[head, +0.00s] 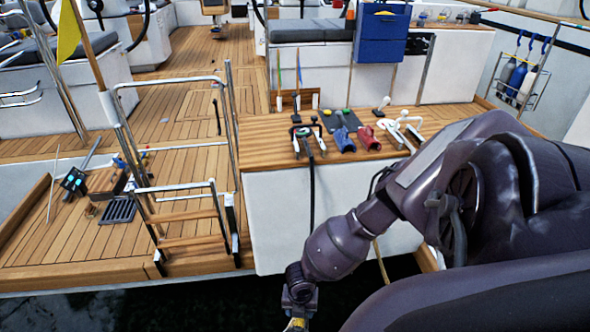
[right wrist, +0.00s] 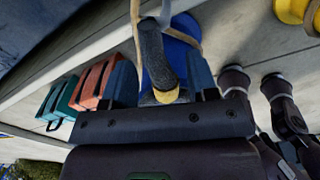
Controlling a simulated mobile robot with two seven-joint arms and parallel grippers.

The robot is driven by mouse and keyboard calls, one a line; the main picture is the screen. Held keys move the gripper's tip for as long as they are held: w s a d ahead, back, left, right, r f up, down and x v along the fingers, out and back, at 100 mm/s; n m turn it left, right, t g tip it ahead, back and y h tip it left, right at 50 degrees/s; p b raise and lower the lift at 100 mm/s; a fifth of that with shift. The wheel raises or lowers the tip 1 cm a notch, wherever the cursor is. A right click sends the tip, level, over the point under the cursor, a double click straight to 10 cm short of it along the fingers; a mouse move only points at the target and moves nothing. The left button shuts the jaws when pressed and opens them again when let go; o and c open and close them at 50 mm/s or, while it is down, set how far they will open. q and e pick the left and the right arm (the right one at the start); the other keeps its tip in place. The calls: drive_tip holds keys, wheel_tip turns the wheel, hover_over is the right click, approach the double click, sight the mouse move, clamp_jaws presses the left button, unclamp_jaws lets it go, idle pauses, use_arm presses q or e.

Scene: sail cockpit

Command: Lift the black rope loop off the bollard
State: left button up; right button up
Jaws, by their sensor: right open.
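In the right wrist view a blue bollard-like post (right wrist: 183,48) stands on a pale concrete surface. A thick dark grey to black loop section (right wrist: 153,52) with a yellow end lies against it, probably the rope loop. My right gripper (right wrist: 160,84) is open, its blue-grey fingers on either side of this dark section. Whether they touch it I cannot tell. In the head view my right arm reaches down to the bottom edge, where the right gripper (head: 298,318) shows only partly. The bollard is out of the head view. My left gripper is not in view.
Beige rope (right wrist: 136,20) runs beside the post. Orange (right wrist: 92,84) and green (right wrist: 66,98) boxes stand to the left, and a yellow post (right wrist: 293,10) is at the upper right. The boat's wooden bench (head: 262,150) and boarding ladder (head: 185,215) lie beyond my arm.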

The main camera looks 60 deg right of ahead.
drive_tip(key=shift+f, duration=0.5)
drive_tip(key=shift+w, duration=0.1)
clamp_jaws()
idle(0.3)
drive_tip(key=shift+r, duration=0.2)
drive_tip(key=shift+r, duration=0.45)
idle(0.3)
drive_tip(key=shift+a, duration=0.1)
